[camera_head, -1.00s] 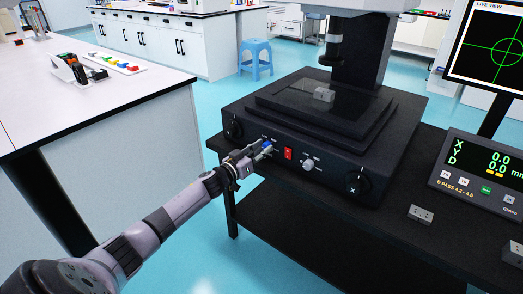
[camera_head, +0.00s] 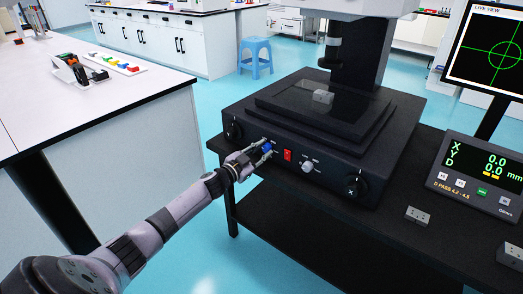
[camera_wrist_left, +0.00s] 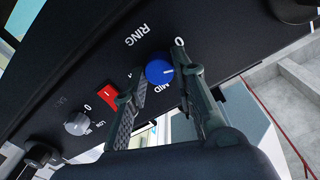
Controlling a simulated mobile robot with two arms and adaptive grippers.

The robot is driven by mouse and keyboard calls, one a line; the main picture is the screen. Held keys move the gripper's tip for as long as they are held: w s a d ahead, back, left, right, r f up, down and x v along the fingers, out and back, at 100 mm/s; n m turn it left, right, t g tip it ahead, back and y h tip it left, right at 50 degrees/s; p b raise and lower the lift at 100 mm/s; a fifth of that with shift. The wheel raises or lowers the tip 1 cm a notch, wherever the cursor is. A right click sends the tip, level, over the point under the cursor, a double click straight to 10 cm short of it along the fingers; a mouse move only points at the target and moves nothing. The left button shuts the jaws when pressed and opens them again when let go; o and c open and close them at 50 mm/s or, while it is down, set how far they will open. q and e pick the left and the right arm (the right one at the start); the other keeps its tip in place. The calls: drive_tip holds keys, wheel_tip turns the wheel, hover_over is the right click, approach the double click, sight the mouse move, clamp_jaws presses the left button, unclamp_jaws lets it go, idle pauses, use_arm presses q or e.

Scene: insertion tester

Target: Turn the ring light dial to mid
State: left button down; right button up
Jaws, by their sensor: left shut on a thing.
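The blue ring light dial (camera_head: 267,147) is on the front panel of the black tester, left of the red switch. In the left wrist view the dial (camera_wrist_left: 157,72) has a short white mark on its right side, near the printed 0 and MID. I cannot tell exactly where the mark points. My left gripper (camera_head: 263,151) is at the dial. In the wrist view its fingers (camera_wrist_left: 162,84) lie on either side of the dial, shut on it. The right finger hides part of the panel by the 0. My right gripper is out of view.
The red switch (camera_head: 288,155) and a grey knob (camera_head: 308,167) sit right of the dial. Black knobs (camera_head: 357,187) are at the panel's ends. A small grey block (camera_head: 323,97) lies on the stage. A readout box (camera_head: 474,180) stands at right.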

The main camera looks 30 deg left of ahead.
use_arm(q)
drive_tip(key=shift+m, duration=1.9)
drive_tip(key=m, duration=0.4)
drive_tip(key=shift+d+f, duration=0.1)
drive_tip(key=m+b, duration=0.1)
drive_tip(key=m, duration=0.3)
drive_tip(key=shift+m+y, duration=0.3)
drive_tip(key=m+b, duration=0.2)
drive_tip(key=m, duration=0.3)
drive_tip(key=shift+f+m, duration=0.15)
drive_tip(key=shift+m, duration=0.25)
drive_tip(key=shift+m+b, duration=0.35)
drive_tip(key=shift+m, duration=0.65)
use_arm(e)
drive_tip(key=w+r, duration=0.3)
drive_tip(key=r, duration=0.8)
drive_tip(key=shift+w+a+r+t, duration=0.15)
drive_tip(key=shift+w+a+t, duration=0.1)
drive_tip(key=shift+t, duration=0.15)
use_arm(q)
drive_tip(key=c, duration=1.3)
unclamp_jaws()
